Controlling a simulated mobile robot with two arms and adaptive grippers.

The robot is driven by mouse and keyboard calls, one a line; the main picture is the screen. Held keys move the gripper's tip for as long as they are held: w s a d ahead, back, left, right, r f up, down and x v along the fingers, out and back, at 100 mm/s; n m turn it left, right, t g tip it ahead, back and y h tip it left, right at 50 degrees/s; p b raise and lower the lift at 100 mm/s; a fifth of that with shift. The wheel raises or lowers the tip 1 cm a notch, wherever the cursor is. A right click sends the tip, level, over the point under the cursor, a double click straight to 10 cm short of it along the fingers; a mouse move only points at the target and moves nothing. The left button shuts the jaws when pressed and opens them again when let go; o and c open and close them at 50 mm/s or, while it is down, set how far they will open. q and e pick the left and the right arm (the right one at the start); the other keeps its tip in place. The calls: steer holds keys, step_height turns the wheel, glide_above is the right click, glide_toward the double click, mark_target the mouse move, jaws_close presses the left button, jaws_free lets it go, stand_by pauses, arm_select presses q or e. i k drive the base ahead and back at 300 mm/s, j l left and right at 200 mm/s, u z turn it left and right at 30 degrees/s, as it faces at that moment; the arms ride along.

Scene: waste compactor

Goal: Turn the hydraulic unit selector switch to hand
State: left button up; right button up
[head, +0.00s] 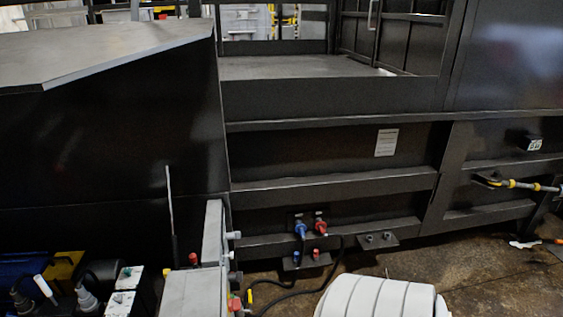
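I cannot pick out the hydraulic unit selector switch for certain. A grey box (190,292) stands at the bottom, left of centre, and a taller grey box (212,232) rises behind it. Small light-grey knobs or fittings (233,235) stick out from the taller box's right side. A small red part (193,258) shows at its left, and a red-and-yellow part (235,304) at the lower right of the front box. Which way any switch points is too small to tell.
Dark compactor walls (110,150) fill the left and middle. Blue (300,229) and red (321,227) couplings sit low on the frame, with a black hose (290,292) on the floor. Plugs and boxes (125,279) crowd the lower left. Brown floor (490,275) is mostly clear at right.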

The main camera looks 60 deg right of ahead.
mark_target(238, 276)
steer(key=z, duration=1.65)
